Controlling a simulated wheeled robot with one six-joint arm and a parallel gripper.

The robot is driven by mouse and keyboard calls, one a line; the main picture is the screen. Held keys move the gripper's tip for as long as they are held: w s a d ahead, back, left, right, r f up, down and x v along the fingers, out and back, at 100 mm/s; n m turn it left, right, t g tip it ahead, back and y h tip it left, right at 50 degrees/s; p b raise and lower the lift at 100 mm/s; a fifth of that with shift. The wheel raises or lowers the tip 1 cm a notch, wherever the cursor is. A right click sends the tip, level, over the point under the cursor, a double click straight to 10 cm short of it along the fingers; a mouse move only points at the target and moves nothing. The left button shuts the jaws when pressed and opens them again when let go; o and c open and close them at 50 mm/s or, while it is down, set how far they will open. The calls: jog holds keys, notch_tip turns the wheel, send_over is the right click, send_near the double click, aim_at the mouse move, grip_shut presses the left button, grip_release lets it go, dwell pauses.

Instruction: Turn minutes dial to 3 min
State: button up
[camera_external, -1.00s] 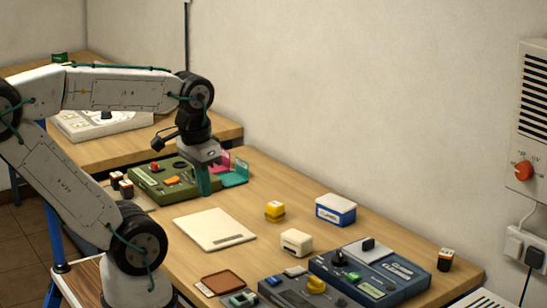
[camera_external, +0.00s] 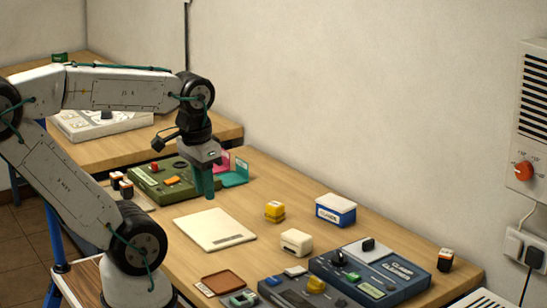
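A green panel (camera_external: 149,183) with a red button (camera_external: 155,167), an orange knob (camera_external: 172,180) and dark round parts lies on the wooden table. My gripper (camera_external: 204,194) points down over the right end of this panel, its teal fingers low and hiding that end. I cannot tell whether the fingers touch anything or how far apart they are. No marking for minutes is legible. A white panel (camera_external: 75,129) with a round dial face and dark knob (camera_external: 106,115) lies on the back table. A dark blue panel (camera_external: 328,272) with a black knob (camera_external: 338,258) is at the front right.
A cream flat board (camera_external: 215,229) lies in front of my gripper. Pink and teal holders (camera_external: 236,179) stand just behind it. A yellow block (camera_external: 275,211), white block (camera_external: 296,241) and blue-white box (camera_external: 336,209) stand further right. Small dark batteries (camera_external: 122,186) stand left of the green panel.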

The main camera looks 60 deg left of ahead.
jog(key=shift+w+d+f, duration=0.1)
jog(key=shift+w+f, duration=0.1)
jog(key=shift+f, duration=0.25)
jog(key=n+g, duration=0.1)
jog(key=n, duration=1)
send_over(340, 253)
notch_tip(340, 253, down, 12)
jog(key=shift+f, duration=0.1)
jog(key=shift+w+n, duration=0.1)
jog(key=shift+n, duration=0.2)
jog(key=shift+f, duration=0.5)
notch_tip(340, 253, down, 7)
jog(key=shift+r, duration=0.1)
grip_shut()
